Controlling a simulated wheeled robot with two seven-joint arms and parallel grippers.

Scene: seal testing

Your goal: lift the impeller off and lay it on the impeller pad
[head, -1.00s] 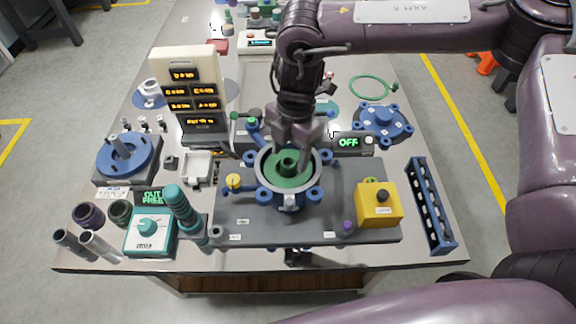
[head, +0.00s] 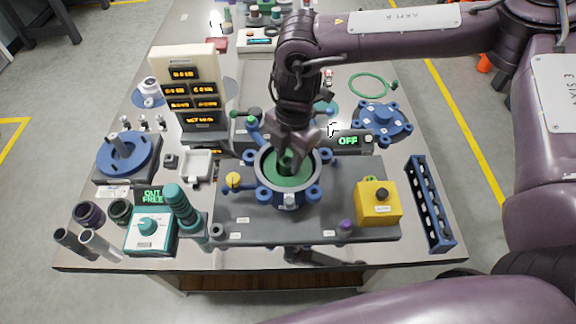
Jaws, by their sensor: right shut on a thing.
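The green impeller (head: 292,180) sits inside the round blue pump housing (head: 287,199) on the dark grey base plate. My right gripper (head: 287,160) reaches down into the housing from above and is shut on the impeller's central hub. The fingers hide part of the hub. I cannot tell whether the impeller has left its seat. A teal round pad (head: 327,107) shows partly behind my right arm, on the table beyond the housing; I cannot tell for sure that it is the impeller pad. My left gripper is not in view.
A display tower (head: 190,90) stands left of the housing, and an OFF readout (head: 349,141) is close on its right. A blue lobed cover (head: 381,122) lies at the right, near a green ring (head: 369,85). A yellow box (head: 378,203) stands at the front right.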

